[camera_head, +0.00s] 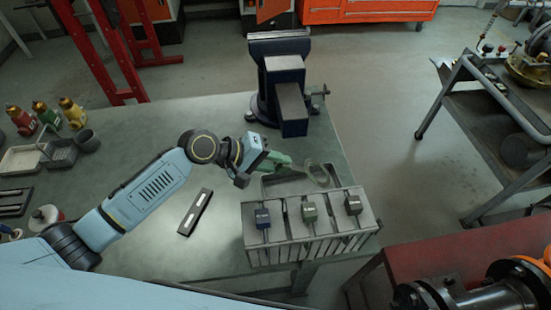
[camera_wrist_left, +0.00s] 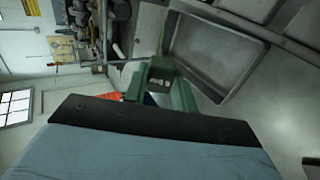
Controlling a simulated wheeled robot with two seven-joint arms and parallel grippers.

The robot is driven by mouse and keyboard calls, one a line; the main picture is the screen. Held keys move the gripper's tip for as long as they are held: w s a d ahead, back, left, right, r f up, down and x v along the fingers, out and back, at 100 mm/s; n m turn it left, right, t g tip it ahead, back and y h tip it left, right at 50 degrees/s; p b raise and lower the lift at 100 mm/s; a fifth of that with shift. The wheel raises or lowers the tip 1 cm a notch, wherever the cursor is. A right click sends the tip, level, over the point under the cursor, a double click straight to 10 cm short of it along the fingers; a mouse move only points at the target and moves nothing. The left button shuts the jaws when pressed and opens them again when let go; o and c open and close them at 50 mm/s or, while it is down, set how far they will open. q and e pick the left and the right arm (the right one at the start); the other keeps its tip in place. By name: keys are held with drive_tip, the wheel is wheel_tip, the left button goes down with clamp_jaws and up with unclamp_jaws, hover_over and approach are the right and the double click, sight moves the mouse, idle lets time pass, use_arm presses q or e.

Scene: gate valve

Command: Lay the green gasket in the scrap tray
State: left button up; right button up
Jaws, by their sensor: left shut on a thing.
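My left gripper (camera_head: 294,165), with green fingers, is shut on the green gasket (camera_head: 318,174), a thin dull green ring. The gasket hangs from the fingertips, above or beside a shallow grey metal tray (camera_head: 270,187). That tray looks like the scrap tray, and the gasket overlaps it in the head view; I cannot tell the height between them. In the left wrist view the fingers (camera_wrist_left: 162,85) are in front, and the empty grey tray (camera_wrist_left: 215,55) lies just beyond them. The gasket is hard to make out there. My right gripper is not in view.
A blue vise (camera_head: 280,85) stands behind. A dark bar with light inserts (camera_head: 195,212) lies on the bench (camera_head: 150,125). Bottles (camera_head: 45,115) and small trays sit at left.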

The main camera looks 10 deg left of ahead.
use_arm(q)
drive_tip(key=shift+f+b, duration=1.75)
drive_tip(key=shift+f, duration=1.25)
drive_tip(key=o, duration=1.1)
drive_tip(key=shift+a, duration=0.1)
drive_tip(key=v, duration=1.3)
drive_tip(key=shift+s+r, duration=0.1)
drive_tip(key=shift+r, duration=0.05)
